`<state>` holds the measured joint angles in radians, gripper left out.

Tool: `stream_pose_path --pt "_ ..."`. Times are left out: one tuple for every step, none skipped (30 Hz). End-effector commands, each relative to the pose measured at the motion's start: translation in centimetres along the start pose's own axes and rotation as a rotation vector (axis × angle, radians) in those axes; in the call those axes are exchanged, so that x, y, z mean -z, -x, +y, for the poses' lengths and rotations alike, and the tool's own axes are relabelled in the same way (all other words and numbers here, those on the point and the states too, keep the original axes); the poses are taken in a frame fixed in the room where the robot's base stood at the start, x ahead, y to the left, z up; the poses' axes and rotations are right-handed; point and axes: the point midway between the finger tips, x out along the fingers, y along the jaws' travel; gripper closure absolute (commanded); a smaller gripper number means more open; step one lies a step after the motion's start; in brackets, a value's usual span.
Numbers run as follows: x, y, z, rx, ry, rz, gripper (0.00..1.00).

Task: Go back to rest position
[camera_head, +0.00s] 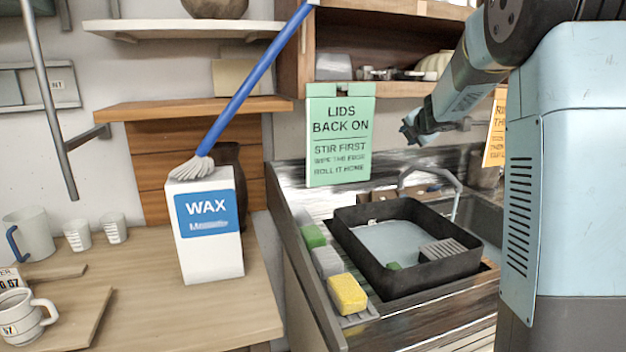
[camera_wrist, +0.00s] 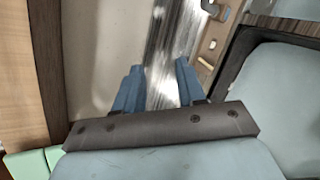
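My gripper (camera_head: 411,131) hangs in the air at the end of my arm, in front of the shelf unit and above the back of the sink counter. It is right of the green "LIDS BACK ON" sign (camera_head: 340,135). In the wrist view my gripper (camera_wrist: 160,80) shows two blue fingers spread apart. Nothing is between them except a view of the shiny metal counter (camera_wrist: 168,45) beyond. My gripper holds nothing.
A black tub (camera_head: 352,240) of pale liquid stands by the sink, with a yellow sponge (camera_head: 347,293) beside it. A white WAX box (camera_head: 208,255) with a blue-handled brush (camera_head: 255,80) stands on the wooden table (camera_head: 150,315). A mug (camera_head: 24,318) sits at left.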

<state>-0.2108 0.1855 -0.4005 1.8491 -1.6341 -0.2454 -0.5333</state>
Motion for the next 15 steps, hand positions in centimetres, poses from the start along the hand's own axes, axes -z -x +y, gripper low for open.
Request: stream_pose_path --pt "-0.8 1.9 0.2 -0.009 -0.085 -0.039 0.61" --pt "-1.1 2.9 0.2 -0.011 -0.139 -0.061 0.61" --pt "-1.6 4.3 0.2 -0.012 -0.212 -0.091 0.61" --pt "-1.9 5.3 0.0 -0.012 -0.266 -0.112 0.61" --pt "-2.1 6.3 -0.1 -0.012 -0.321 -0.133 0.61" --pt "-2.4 7.7 -0.4 -0.01 -0.393 -0.158 0.61" --pt "-2.5 8.7 -0.6 -0.007 -0.447 -0.177 0.61" --pt "-2.5 9.7 -0.9 -0.003 -0.501 -0.194 0.61" --pt "-2.6 11.1 -1.3 0.003 -0.572 -0.216 0.61" --pt "-2.6 12.2 -1.6 0.006 -0.625 -0.232 0.61" --pt "-2.5 13.2 -2.0 0.012 -0.677 -0.247 0.61" --pt "-2.3 14.5 -2.6 0.021 -0.75 -0.267 0.61" --pt "-2.1 15.5 -3.1 0.028 -0.802 -0.279 0.61" --pt "-1.9 16.5 -3.5 0.036 -0.855 -0.291 0.61" --pt "-1.4 17.8 -4.2 0.049 -0.925 -0.306 0.61"
